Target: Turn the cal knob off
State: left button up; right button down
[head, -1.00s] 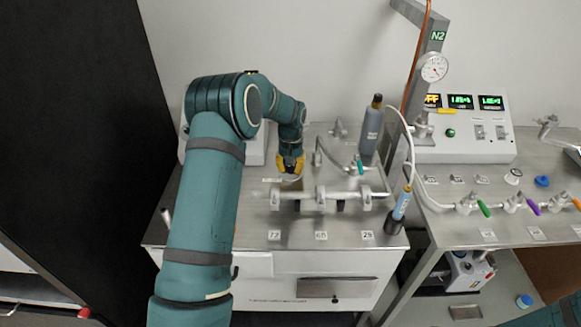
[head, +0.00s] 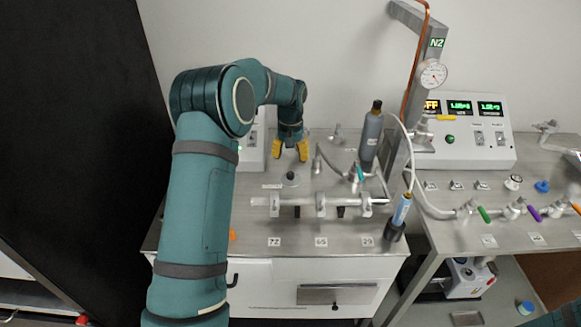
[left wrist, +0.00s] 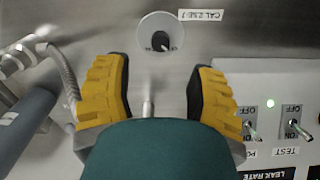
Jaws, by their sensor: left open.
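The cal knob (head: 290,178) is a small black knob on a pale round plate on the left metal bench. My left gripper (head: 290,154) is open and empty, with yellow fingers spread apart. It is behind the knob in the head view and apart from it. In the left wrist view the knob lies beyond and between the fingertips. My right gripper is out of view.
A clamped horizontal glass tube (head: 300,201) lies in front of the knob. A grey bottle (head: 371,138) and a metal post (head: 398,140) stand to the right. A white panel with toggle switches (left wrist: 270,120) is beside the gripper in the left wrist view.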

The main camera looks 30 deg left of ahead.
aim_at(290, 173)
pick_arm(q)
jog(key=shift+r, duration=2.15)
